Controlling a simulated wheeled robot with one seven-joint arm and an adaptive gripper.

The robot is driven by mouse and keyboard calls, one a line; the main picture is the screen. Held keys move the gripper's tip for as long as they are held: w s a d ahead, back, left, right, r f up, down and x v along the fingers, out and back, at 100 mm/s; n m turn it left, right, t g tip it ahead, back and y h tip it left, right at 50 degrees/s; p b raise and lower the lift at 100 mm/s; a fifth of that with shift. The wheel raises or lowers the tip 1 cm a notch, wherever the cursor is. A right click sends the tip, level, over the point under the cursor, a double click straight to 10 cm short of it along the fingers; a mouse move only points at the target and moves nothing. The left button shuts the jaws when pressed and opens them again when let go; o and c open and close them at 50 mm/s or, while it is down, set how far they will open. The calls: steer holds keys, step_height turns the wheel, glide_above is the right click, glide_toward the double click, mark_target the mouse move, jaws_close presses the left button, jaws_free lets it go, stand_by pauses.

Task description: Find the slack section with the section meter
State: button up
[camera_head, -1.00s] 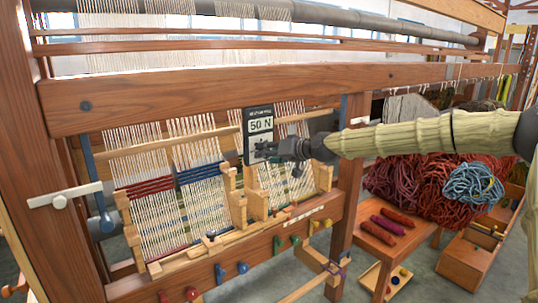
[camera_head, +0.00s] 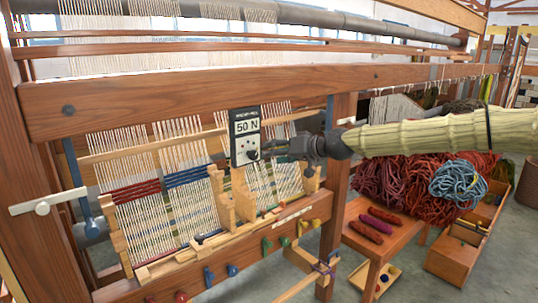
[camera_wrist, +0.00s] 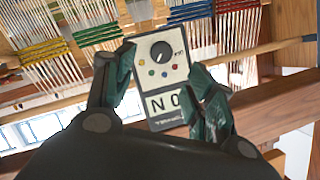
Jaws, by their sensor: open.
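The section meter (camera_head: 245,137), a dark-edged box with a pale face, reads "50 N" in the head view. It stands upright in front of the loom. My gripper (camera_wrist: 162,62) is open, with the meter between its green fingers in the wrist view; whether they touch it is unclear. The meter's dial and coloured buttons show in that view. Behind it, pale warp hangs in sections: one with a red band (camera_head: 136,190), one with a blue band (camera_head: 187,177), and others to the right, partly hidden by the meter and gripper. No section looks clearly slack.
Wooden loom beams (camera_head: 215,97) run above and coloured pegs (camera_head: 209,276) line the lower rail. To the right, a small table (camera_head: 395,236) holds several dark red skeins. Behind it lies a heap of red and blue wool (camera_head: 400,180). Grey floor shows between them.

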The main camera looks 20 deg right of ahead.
steer(key=shift+v, duration=1.4)
steer(key=s+a+f+g, duration=0.1)
steer(key=s+a+f, duration=0.15)
steer(key=f, duration=0.55)
steer(key=s+a+f+g+h, duration=0.1)
steer(key=a+f, duration=0.3)
steer(key=f, duration=0.3)
steer(key=s+a+f+g, duration=0.1)
steer(key=s+a+f, duration=0.15)
steer(key=f, duration=0.55)
steer(key=s+a+f+m+g+h, duration=0.1)
steer(key=s+a+f+g, duration=0.15)
steer(key=s+f, duration=0.55)
steer(key=s+a+f+g+h, duration=0.1)
steer(key=s+a+f, duration=0.25)
steer(key=f, duration=0.75)
steer(key=s+f+g+h, duration=0.2)
steer(key=s+f+g, duration=0.1)
steer(key=s+f, duration=1.1)
steer(key=s+d+f+g+h, duration=0.1)
steer(key=s+d+f, duration=0.1)
steer(key=s, duration=0.9)
steer(key=s+d+f+g+h, duration=0.1)
steer(key=s+d+f, duration=0.1)
steer(key=s, duration=0.9)
steer(key=shift+s+f+n+h, duration=0.3)
steer(key=shift+f, duration=0.05)
steer(key=shift+d+g, duration=0.15)
steer(key=shift+g, duration=0.1)
steer(key=shift+c, duration=0.3)
